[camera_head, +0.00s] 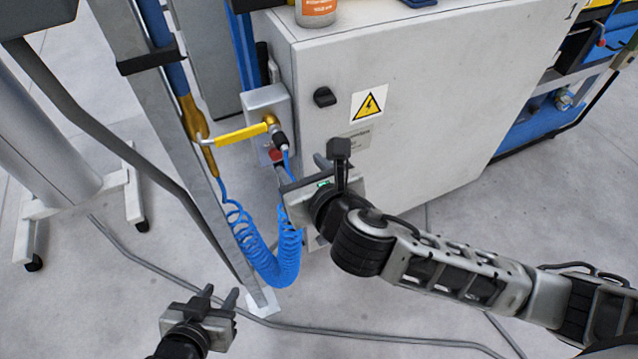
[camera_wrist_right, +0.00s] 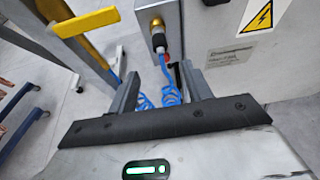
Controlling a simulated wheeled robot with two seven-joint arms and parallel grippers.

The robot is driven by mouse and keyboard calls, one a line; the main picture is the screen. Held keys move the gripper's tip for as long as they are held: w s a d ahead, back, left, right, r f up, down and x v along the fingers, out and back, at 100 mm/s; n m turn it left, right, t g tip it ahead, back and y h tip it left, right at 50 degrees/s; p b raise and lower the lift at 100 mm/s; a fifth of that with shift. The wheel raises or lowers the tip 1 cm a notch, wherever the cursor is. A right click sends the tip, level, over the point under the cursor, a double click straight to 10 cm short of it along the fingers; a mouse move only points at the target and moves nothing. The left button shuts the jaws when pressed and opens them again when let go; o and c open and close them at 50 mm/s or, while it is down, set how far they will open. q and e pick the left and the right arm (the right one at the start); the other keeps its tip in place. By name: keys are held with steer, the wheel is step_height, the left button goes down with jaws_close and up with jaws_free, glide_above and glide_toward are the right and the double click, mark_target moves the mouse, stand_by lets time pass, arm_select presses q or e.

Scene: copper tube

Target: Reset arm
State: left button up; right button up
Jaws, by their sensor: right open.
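My right gripper (camera_head: 299,168) reaches in from the right in the head view. It is open, with its fingers near the front of a small grey valve box (camera_head: 266,103). In the right wrist view its two fingers (camera_wrist_right: 160,72) stand apart with a blue coiled hose (camera_wrist_right: 168,95) visible between and beyond them. I cannot tell whether they touch the hose. A yellow lever (camera_head: 240,134) sticks out to the left from the box. My left gripper (camera_head: 220,294) is low at the bottom left of the head view, open and empty above the floor.
A grey cabinet (camera_head: 430,90) with a warning label fills the back. An upright metal post (camera_head: 185,150) stands left of it, with the hose hanging beside it. A wheeled stand (camera_head: 75,215) is at the far left. Cables cross the floor (camera_head: 380,300).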

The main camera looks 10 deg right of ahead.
steer(key=v, duration=0.7)
step_height(320, 180, down, 9)
steer(key=m+g, duration=0.2)
steer(key=m, duration=1.5)
steer(key=s+d+f+m, duration=0.3)
steer(key=d+f+m, duration=0.2)
steer(key=m, duration=0.5)
steer(key=s+d+f+m+g+h, duration=0.1)
steer(key=s+d+f+m, duration=0.3)
steer(key=m, duration=0.6)
step_height(320, 180, down, 2)
steer(key=shift+d+f+h, duration=0.1)
steer(key=shift+d+h, duration=0.2)
steer(key=shift+d, duration=0.85)
